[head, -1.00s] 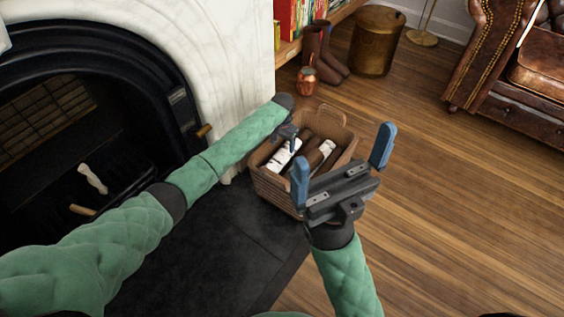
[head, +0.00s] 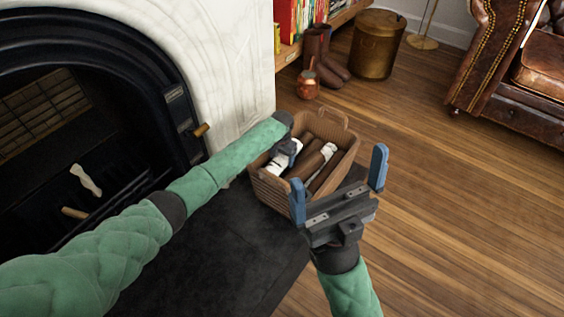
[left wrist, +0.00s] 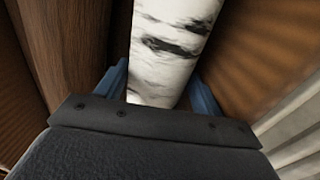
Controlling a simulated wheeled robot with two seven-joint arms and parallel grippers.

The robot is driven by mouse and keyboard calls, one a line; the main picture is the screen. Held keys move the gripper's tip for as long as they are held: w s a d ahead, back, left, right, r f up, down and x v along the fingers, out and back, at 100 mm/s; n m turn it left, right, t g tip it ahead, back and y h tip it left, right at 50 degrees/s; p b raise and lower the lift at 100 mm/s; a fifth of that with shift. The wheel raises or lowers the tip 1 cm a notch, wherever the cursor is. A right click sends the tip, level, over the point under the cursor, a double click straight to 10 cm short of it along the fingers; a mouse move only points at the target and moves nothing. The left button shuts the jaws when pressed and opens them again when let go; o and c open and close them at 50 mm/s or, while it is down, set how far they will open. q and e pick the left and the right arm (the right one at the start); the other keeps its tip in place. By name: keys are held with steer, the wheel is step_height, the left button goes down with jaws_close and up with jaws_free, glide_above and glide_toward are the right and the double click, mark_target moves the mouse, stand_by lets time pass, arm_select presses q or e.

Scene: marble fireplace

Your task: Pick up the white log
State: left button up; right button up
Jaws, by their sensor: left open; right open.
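A white log with dark bark marks (head: 277,167) lies in the left part of a brown wicker basket (head: 269,192). My left gripper (head: 285,153) reaches into the basket over this log. In the left wrist view the white log (left wrist: 172,45) runs between the two blue fingers of the open left gripper (left wrist: 161,92), one finger on each side. Whether the fingers touch it is not clear. My right gripper (head: 338,190) is open and empty, in front of the basket's right side in the head view.
Brown logs (head: 302,158) and another pale-barked log (head: 327,151) lie beside the white log in the basket. The black fireplace (head: 90,100) and white marble surround (head: 228,70) stand left. Wooden floor (head: 450,200) is clear on the right.

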arm_select(q)
steer(key=shift+c, duration=0.2)
steer(key=c, duration=0.7)
steer(key=shift+c, duration=0.9)
steer(key=shift+r, duration=0.2)
